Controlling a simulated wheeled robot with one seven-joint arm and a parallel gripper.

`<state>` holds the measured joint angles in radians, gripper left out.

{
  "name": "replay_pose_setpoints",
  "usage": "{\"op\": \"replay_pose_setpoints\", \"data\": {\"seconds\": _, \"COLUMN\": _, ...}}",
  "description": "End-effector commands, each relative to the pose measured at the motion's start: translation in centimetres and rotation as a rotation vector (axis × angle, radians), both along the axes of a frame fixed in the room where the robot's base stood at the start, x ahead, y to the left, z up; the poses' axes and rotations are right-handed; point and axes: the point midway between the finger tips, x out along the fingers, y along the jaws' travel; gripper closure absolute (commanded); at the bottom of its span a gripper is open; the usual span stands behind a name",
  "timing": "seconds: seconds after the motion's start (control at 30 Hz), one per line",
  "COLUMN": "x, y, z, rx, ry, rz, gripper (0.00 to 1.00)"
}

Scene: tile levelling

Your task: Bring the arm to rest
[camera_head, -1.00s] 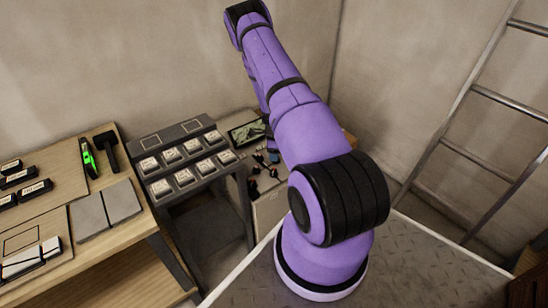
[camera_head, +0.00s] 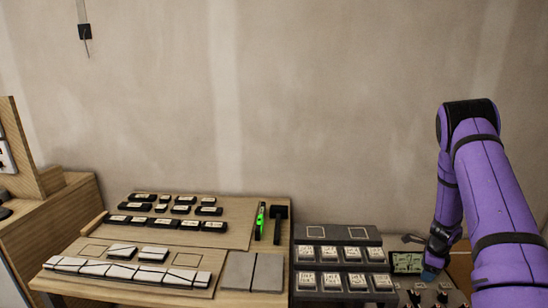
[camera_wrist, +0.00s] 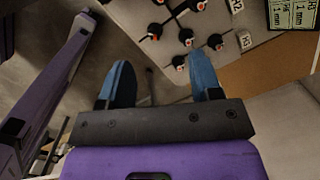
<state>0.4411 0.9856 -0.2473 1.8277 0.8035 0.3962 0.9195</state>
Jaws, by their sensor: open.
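My purple arm (camera_head: 492,200) stands at the right of the head view, bent at the top, with its far end hanging down over the small stand at the right. My gripper (camera_wrist: 163,82) has two blue fingers spread wide apart in the wrist view, with nothing between them. In the head view its tip (camera_head: 430,274) shows as a small blue patch, partly hidden by the arm. Beyond the fingers lie several small black pieces with red and white ends (camera_wrist: 187,37) on a light surface.
A wooden bench (camera_head: 110,226) holds black labelled blocks, white tiles, grey tiles (camera_head: 252,271), a green level (camera_head: 260,221) and a black mallet (camera_head: 279,222). A dark stepped rack (camera_head: 338,267) holds labelled blocks. A dark display (camera_head: 407,262) stands near my gripper.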

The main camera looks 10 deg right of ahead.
Motion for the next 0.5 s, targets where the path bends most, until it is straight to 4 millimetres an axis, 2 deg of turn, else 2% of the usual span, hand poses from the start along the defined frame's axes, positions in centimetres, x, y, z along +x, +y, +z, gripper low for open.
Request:
{"op": "replay_pose_setpoints", "data": {"seconds": 0.03, "x": 0.9, "y": 0.9, "z": 2.5, "rx": -0.001, "ry": -0.023, "rz": 0.05, "gripper": 0.42}}
{"op": "replay_pose_setpoints", "data": {"seconds": 0.2, "x": 2.7, "y": 4.5, "z": 9.7, "rx": 0.001, "ry": -0.081, "rz": 0.236, "gripper": 0.42}}
{"op": "replay_pose_setpoints", "data": {"seconds": 0.37, "x": 3.3, "y": 8.1, "z": 16.3, "rx": -0.009, "ry": -0.133, "rz": 0.412, "gripper": 0.42}}
{"op": "replay_pose_setpoints", "data": {"seconds": 0.5, "x": 3.0, "y": 11.4, "z": 21.7, "rx": -0.022, "ry": -0.174, "rz": 0.568, "gripper": 0.42}}
